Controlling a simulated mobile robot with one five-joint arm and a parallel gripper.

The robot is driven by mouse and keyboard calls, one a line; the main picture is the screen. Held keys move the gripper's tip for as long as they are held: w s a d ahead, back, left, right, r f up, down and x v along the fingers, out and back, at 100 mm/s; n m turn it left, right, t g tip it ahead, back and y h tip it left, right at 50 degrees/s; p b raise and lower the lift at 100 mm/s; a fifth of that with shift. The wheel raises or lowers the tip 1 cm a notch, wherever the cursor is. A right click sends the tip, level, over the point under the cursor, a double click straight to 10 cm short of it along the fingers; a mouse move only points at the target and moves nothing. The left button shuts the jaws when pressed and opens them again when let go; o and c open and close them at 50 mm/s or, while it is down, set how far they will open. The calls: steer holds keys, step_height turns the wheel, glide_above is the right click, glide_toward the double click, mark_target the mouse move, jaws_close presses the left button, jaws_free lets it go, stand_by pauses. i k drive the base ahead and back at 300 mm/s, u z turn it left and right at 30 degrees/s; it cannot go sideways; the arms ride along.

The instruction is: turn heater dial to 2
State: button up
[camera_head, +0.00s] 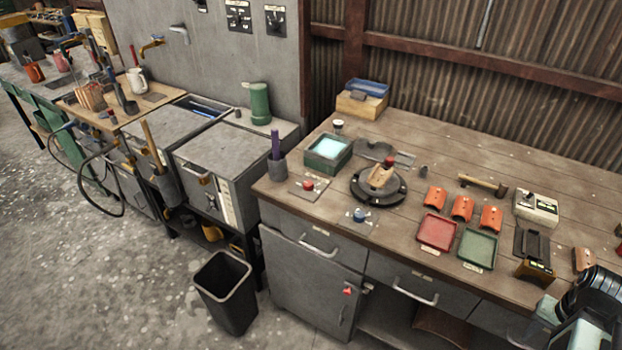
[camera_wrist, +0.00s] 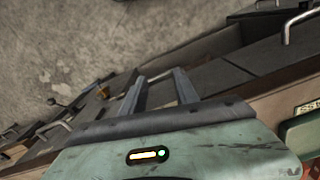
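No part is clearly readable as the heater dial. A grey metal cabinet (camera_head: 222,165) at the left has a pale marked strip on its front edge, too small to read. Two dark panels with small knobs or switches, a left one (camera_head: 238,16) and a right one (camera_head: 275,19), hang on the grey wall. Their markings are also unreadable. My gripper (camera_wrist: 160,84) shows in the wrist view with its two fingers apart and nothing between them. In the head view, part of my arm shows at the lower right, far from the cabinet and wall panels.
A wooden workbench (camera_head: 430,145) fills the right, holding a round dark fixture (camera_head: 378,186), a red tray (camera_head: 437,232), a green tray (camera_head: 477,249) and a hammer (camera_head: 482,184). A black bin (camera_head: 227,290) stands on the floor. Open concrete floor lies at the left.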

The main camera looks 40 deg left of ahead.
mark_target(308, 185)
steer(key=u, duration=2.85)
steer(key=i, duration=0.9)
